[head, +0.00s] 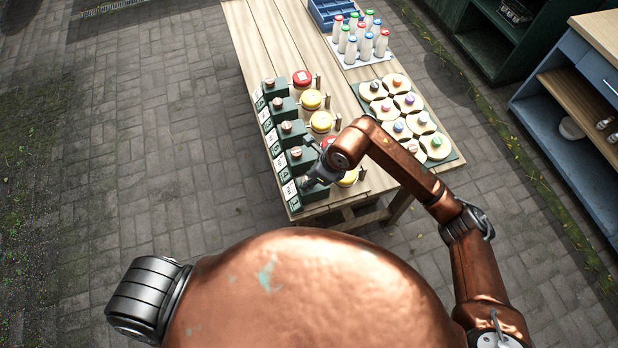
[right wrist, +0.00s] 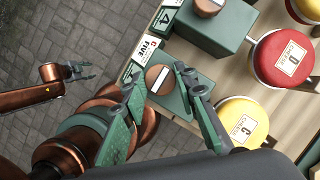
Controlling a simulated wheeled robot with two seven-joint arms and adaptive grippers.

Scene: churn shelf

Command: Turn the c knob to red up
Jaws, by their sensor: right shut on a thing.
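In the right wrist view the c knob (right wrist: 159,80) is a round brown knob with a pale bar across its face, on a dark green box. The card (right wrist: 150,47) beside it reads FIVE under a small red letter. A yellow-lidded jar marked C (right wrist: 241,123) stands next to it. My right gripper (right wrist: 158,80) is shut on the knob, one finger on each side. In the head view this gripper (head: 312,182) is at the nearest box of the row and hides the knob. My left gripper (right wrist: 82,71) is open and empty, off the table in the right wrist view.
Several more green boxes with knobs (head: 287,126) run away along the table's left edge, with red- and yellow-lidded jars beside them. A dark tray of round lids (head: 458,160) lies to the right. White bottles (head: 352,50) and a blue crate (head: 322,18) stand farther back.

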